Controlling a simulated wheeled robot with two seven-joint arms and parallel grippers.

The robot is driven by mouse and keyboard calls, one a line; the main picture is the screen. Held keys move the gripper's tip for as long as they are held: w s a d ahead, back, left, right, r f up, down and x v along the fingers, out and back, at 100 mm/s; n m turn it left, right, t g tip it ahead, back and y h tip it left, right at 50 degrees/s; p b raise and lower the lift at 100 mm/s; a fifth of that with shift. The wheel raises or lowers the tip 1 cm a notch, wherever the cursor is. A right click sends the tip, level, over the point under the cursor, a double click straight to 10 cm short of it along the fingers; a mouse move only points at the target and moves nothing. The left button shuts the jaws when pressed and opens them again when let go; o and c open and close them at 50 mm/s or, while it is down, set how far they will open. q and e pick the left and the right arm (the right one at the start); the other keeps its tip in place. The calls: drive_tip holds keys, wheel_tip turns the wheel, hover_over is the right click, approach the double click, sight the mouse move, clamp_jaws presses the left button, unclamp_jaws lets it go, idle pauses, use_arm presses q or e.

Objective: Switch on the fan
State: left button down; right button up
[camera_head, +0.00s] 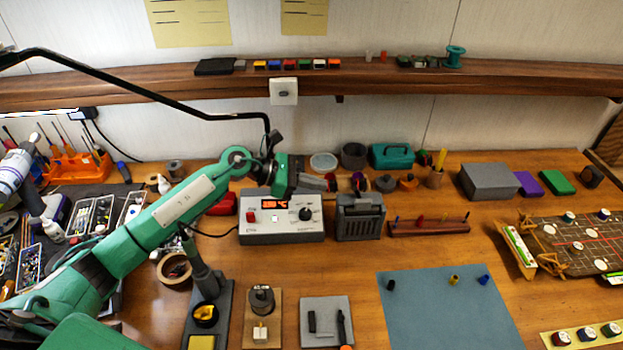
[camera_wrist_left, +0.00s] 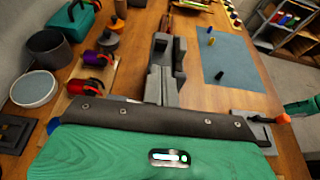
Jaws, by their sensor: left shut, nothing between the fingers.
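The fan appears to be the dark grey boxy unit (camera_head: 360,218) standing on the bench just right of the soldering station. It also shows in the left wrist view (camera_wrist_left: 164,70), just beyond my gripper body. I cannot make out its switch. My left gripper (camera_head: 328,183) is shut and empty, above the back of the station and up and left of the fan. Contact with the fan cannot be told.
The soldering station (camera_head: 281,219) with a lit red display stands left of the fan. A wooden rack (camera_head: 428,227) is to its right. A blue-grey mat (camera_head: 445,310) lies in front right. A wooden shelf (camera_head: 380,82) runs above, and a black lamp arm (camera_head: 150,92) crosses overhead.

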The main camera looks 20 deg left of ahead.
sight(339, 197)
use_arm(q)
drive_tip(key=x, duration=0.6)
drive_tip(key=shift+d+f+p, duration=0.1)
drive_tip(key=shift+d+p, duration=0.15)
drive_tip(key=shift+p, duration=0.15)
drive_tip(key=shift+w+r+p, duration=0.1)
drive_tip(key=shift+r+p, duration=0.2)
drive_tip(key=shift+p, duration=0.1)
drive_tip(key=shift+y, duration=0.4)
